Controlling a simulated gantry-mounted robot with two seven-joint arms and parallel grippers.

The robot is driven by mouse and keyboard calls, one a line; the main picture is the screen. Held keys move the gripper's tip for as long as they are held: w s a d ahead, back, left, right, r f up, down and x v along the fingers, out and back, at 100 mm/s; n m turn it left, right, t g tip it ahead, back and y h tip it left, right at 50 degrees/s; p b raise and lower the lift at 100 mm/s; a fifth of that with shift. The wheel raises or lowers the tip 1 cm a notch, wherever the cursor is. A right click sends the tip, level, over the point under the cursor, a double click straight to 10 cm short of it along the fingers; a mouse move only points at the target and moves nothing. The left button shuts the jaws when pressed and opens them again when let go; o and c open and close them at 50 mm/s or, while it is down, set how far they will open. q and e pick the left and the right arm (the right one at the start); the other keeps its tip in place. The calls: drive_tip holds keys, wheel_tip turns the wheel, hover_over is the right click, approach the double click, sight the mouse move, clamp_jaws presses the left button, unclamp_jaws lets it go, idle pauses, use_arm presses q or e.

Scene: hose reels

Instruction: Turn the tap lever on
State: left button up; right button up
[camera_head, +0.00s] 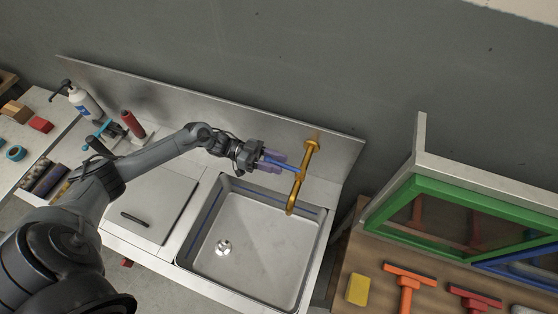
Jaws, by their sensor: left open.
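A brass-coloured tap (311,158) stands at the back right of the steel sink (261,247), its spout reaching forward over the basin. A blue lever (284,165) sticks out to the left from the tap's body. My left gripper (273,162), with purple fingers, is at the lever from the left. Its fingers are open and lie around or close beside the lever; I cannot tell whether they touch it. The fingers partly hide the lever's left end. My right gripper is not in view.
A steel backsplash (345,149) rises behind the tap. A soap bottle (85,103) and a red bottle (132,124) stand at the left. A green-framed window stand (403,192), a yellow sponge (358,290) and an orange squeegee (408,282) are at the right.

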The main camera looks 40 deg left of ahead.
use_arm(q)
drive_tip(key=shift+w+d, duration=0.2)
drive_tip(key=shift+d, duration=0.35)
drive_tip(key=shift+c, duration=0.3)
clamp_jaws()
